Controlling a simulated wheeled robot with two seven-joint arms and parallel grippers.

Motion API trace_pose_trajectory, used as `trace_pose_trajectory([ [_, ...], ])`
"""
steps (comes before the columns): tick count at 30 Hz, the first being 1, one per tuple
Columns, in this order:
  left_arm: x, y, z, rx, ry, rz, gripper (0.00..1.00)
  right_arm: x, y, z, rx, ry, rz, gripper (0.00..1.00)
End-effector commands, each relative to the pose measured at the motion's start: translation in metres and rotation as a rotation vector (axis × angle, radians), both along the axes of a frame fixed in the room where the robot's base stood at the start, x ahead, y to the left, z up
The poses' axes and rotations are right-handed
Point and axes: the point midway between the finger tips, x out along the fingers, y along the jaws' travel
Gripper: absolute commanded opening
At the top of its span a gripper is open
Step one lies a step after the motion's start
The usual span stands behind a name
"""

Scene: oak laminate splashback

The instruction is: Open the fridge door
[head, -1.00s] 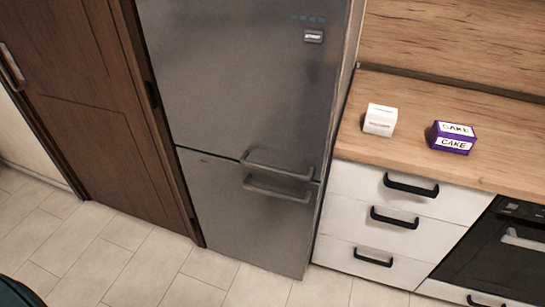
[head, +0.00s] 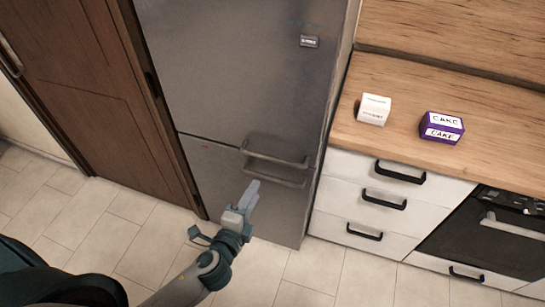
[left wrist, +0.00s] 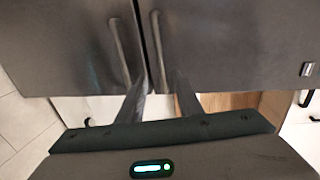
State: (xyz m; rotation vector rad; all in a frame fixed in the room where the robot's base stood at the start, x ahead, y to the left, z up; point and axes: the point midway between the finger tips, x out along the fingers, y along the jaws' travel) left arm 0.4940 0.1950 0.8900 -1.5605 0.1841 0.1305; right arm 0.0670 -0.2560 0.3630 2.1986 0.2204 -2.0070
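The grey fridge has a tall upper door (head: 240,75) and a lower door (head: 230,190), both shut. The upper door's bar handle (head: 275,155) lies just above the lower door's handle (head: 275,178). In the left wrist view the upper handle (left wrist: 157,50) and lower handle (left wrist: 120,50) appear as upright bars near the seam. My left gripper (head: 252,188) is in front of the lower door, just below the handles in the picture. My right gripper is not in view.
A brown wooden door (head: 85,95) stands left of the fridge. To the right are white drawers (head: 345,205) with black handles, an oven (head: 490,235) and a wooden counter (head: 400,150) bearing a white box (head: 374,109) and purple cake box (head: 442,128). Tiled floor (head: 120,235) is clear.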

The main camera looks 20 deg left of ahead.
Motion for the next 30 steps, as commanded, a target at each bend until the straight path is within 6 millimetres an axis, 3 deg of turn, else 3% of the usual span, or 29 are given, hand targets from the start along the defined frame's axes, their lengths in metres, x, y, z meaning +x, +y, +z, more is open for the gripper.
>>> trace_pose_trajectory([
  [11, 0.019, 0.000, -0.003, 0.000, 0.001, 0.001, 0.32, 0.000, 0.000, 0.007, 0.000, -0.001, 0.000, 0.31],
  [30, 0.126, -0.004, -0.024, -0.001, 0.001, 0.001, 0.32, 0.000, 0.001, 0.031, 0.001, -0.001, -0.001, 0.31],
])
